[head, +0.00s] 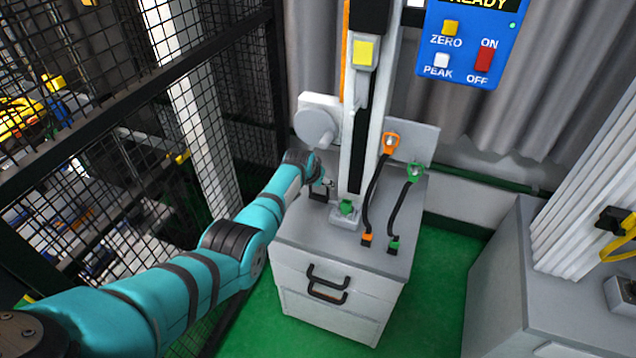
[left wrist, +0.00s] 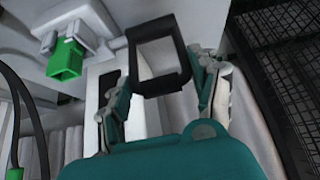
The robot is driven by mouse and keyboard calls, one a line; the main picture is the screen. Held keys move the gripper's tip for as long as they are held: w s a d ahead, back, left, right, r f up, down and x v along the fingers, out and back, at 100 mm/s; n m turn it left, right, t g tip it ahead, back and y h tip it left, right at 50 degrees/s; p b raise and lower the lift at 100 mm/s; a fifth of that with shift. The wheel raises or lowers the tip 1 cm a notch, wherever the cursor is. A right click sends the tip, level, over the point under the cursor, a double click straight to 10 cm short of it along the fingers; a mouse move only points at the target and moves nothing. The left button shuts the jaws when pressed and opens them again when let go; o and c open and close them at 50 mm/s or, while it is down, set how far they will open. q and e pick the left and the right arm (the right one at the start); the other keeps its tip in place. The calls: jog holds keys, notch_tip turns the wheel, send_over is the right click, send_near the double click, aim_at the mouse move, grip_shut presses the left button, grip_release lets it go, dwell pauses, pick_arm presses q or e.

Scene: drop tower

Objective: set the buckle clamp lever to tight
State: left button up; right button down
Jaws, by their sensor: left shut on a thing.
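The buckle clamp lever appears as a black rectangular loop (left wrist: 183,62) in the left wrist view, between the two fingers of my left gripper (left wrist: 162,74). The gripper is shut on this loop. In the head view my left gripper (head: 323,182) is above the left part of the grey cabinet top, beside the foot of the tall column. The dark loop (head: 318,195) shows just below it. The clamp's body and the lever's base are mostly hidden by the gripper. My right gripper is in neither view.
The column (head: 356,140) stands close to the right of my gripper, with a green block (head: 346,207) at its foot. Orange-ended (head: 375,190) and green-ended (head: 403,208) cables lie further right. A black mesh fence (head: 235,110) stands left. The cabinet front has black handles (head: 327,283).

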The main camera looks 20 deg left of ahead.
pick_arm(q)
jog(key=shift+w+a+r, duration=0.1)
jog(key=shift+w+r, duration=0.25)
jog(key=shift+r, duration=0.15)
jog(key=o, duration=1.3)
jog(key=shift+o, duration=1.1)
jog(key=shift+f, duration=0.15)
jog(key=shift+w+f, duration=0.1)
jog(key=shift+f, duration=0.2)
jog(key=shift+s+r, duration=0.35)
jog(key=shift+s, duration=0.05)
jog(key=v, duration=1.1)
